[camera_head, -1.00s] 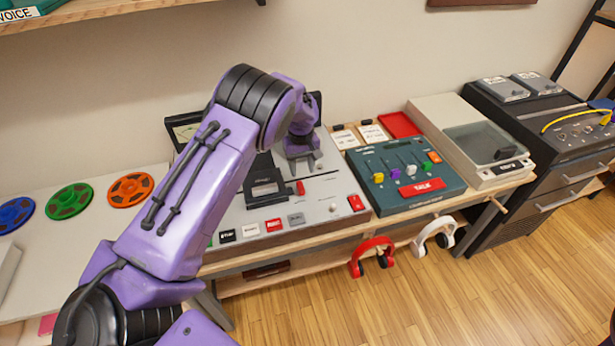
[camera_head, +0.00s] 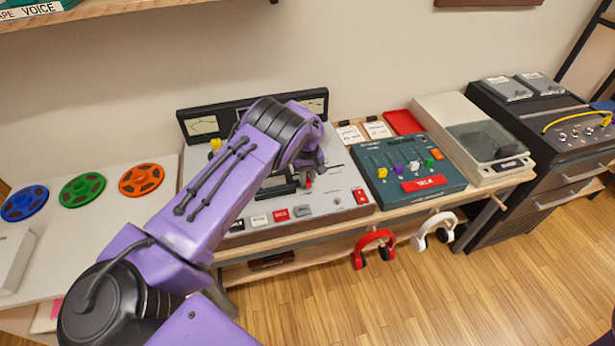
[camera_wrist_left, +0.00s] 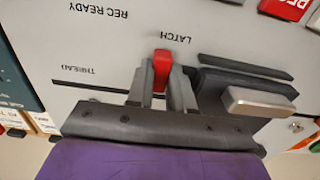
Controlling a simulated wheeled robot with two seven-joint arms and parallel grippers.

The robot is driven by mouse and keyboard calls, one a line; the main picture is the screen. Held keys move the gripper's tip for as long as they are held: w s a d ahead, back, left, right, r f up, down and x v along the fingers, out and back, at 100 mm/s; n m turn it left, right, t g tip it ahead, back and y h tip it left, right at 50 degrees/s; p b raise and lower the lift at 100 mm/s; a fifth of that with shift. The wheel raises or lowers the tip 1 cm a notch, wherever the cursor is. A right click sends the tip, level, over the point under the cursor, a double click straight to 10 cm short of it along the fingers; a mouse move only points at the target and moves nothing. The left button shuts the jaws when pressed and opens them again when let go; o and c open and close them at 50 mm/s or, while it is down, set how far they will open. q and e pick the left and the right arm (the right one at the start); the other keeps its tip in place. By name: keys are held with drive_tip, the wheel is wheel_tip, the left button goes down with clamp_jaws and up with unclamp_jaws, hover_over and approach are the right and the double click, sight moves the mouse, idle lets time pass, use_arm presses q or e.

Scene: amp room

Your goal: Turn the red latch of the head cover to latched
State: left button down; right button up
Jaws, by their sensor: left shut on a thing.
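The tape machine (camera_head: 345,188) stands on the bench with a light grey top panel. Its red latch (camera_head: 308,183) is beside the dark head cover (camera_head: 277,190). In the left wrist view the red latch (camera_wrist_left: 161,66) points at the printed word LATCH, and its lower part is between my fingers. My left gripper (camera_wrist_left: 162,88) is shut on it; in the head view the gripper (camera_head: 309,172) is partly hidden by my wrist. The dark cover block (camera_wrist_left: 225,85) with a silver piece lies right of the fingers. My right gripper is out of view.
Several buttons (camera_head: 280,214) line the machine's front edge. Coloured reels (camera_head: 82,187) lie left. Red headphones (camera_head: 373,246) hang below the bench edge.

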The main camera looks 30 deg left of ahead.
use_arm(q)
drive_tip(key=shift+a+f, duration=0.1)
drive_tip(key=m+b, duration=0.2)
drive_tip(key=m, duration=0.1)
drive_tip(key=shift+s, duration=0.15)
drive_tip(key=m, duration=0.1)
drive_tip(key=m+b, duration=0.1)
drive_tip(key=m, duration=0.2)
drive_tip(key=shift+s+a+m+b, duration=0.1)
drive_tip(key=shift+a+m+b, duration=0.2)
drive_tip(key=shift+m+b, duration=0.1)
drive_tip(key=m, duration=0.1)
drive_tip(key=m+b, duration=0.1)
drive_tip(key=m, duration=0.3)
drive_tip(key=shift+a, duration=0.3)
drive_tip(key=shift+a+m+b, duration=0.15)
drive_tip(key=shift+m+b, duration=0.65)
drive_tip(key=shift+m, duration=1.7)
drive_tip(key=shift+f, duration=0.1)
drive_tip(key=c, duration=1)
unclamp_jaws()
drive_tip(key=shift+w, duration=0.3)
